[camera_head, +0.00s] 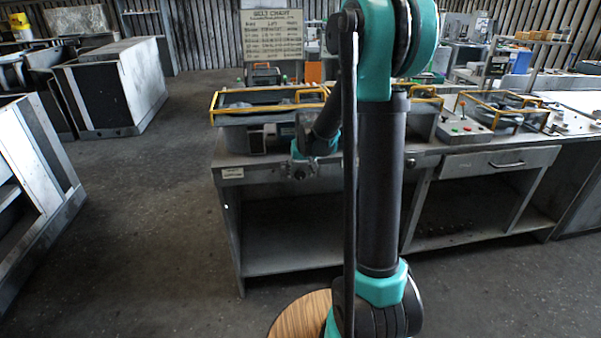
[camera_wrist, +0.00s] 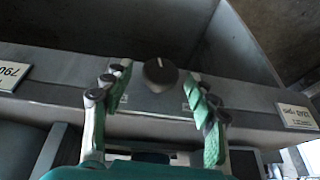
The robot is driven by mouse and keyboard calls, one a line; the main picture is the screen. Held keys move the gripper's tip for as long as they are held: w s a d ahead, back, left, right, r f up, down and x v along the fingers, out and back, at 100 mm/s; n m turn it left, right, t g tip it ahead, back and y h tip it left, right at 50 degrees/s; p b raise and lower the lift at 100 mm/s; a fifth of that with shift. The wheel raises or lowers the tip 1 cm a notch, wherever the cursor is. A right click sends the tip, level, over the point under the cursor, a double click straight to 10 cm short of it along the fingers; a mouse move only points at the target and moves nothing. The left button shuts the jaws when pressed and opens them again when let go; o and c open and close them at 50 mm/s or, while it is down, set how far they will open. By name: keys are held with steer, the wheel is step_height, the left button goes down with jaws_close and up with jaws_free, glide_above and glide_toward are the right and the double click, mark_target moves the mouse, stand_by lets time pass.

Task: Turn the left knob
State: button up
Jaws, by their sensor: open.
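A dark round knob (camera_wrist: 160,74) with a light pointer line sits on the grey front edge of the bench, in the middle of the wrist view. My gripper (camera_wrist: 156,77) is open, with one green-padded finger to each side of the knob and a gap on both sides. No touch with the knob shows. In the head view my gripper (camera_head: 303,168) is at the front edge of the workbench (camera_head: 222,172), left of my arm's upright link. The knob is not clearly made out there. No second knob shows in the wrist view.
A label plate (camera_wrist: 296,117) and another plate (camera_wrist: 12,77) flank the knob. A yellow-railed tray (camera_head: 225,117) stands on the bench top. A control box with buttons (camera_head: 462,128) and a drawer (camera_head: 498,161) are to the right.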

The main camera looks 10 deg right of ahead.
steer(key=shift+f, duration=0.15)
steer(key=c, duration=1.2)
steer(key=shift+o, duration=0.2)
steer(key=y, duration=0.2)
steer(key=shift+d+m+y, duration=0.3)
steer(key=shift+d+m, duration=0.05)
steer(key=shift+m, duration=0.05)
steer(key=shift+d+f+m+y, duration=0.1)
steer(key=shift+d+m+y, duration=0.1)
steer(key=shift+y, duration=0.9)
steer(key=shift+d+f+m+y, duration=0.1)
steer(key=shift+m+y, duration=0.1)
steer(key=shift+y, duration=0.9)
